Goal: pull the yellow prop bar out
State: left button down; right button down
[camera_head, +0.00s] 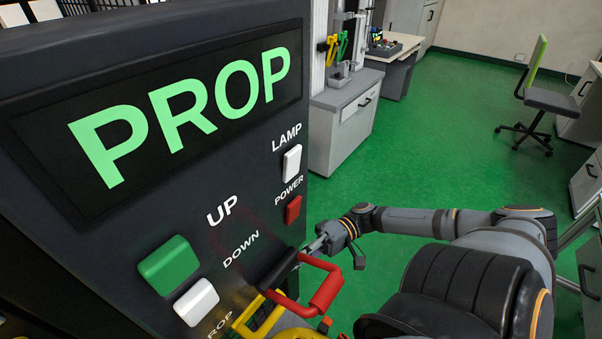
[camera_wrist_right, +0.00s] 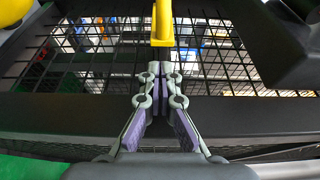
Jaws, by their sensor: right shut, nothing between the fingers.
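A yellow bar (camera_wrist_right: 161,22) stands upright at the top middle of the right wrist view, with a wider foot at its lower end. My right gripper (camera_wrist_right: 160,70) is shut and empty, its fingertips pointing at the bar just short of its foot in the picture. In the head view the right gripper (camera_head: 318,244) is beside the dark panel, close to a red handle (camera_head: 327,287). A yellow frame part (camera_head: 258,317) shows below it; I cannot tell if it is the same bar. My left gripper is out of view.
The dark panel (camera_head: 150,170) reads PROP and carries green, white and red buttons. A black wire mesh (camera_wrist_right: 100,75) lies beyond the gripper, and a yellow round thing (camera_wrist_right: 12,10) is at upper left. The green floor (camera_head: 440,120) is open at right, with a chair (camera_head: 550,100).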

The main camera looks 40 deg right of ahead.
jog(key=a, duration=0.1)
jog(key=a+b, duration=0.1)
jog(key=a, duration=0.1)
jog(key=a+b, duration=0.1)
jog(key=a, duration=0.1)
jog(key=shift+w, duration=0.4)
jog(key=s+d+p, duration=0.1)
jog(key=s+p, duration=0.5)
jog(key=p, duration=0.4)
jog(key=shift+s+f+p, duration=0.15)
jog(key=shift+s+p, duration=0.15)
jog(key=shift+p, duration=0.1)
jog(key=shift+d, duration=0.15)
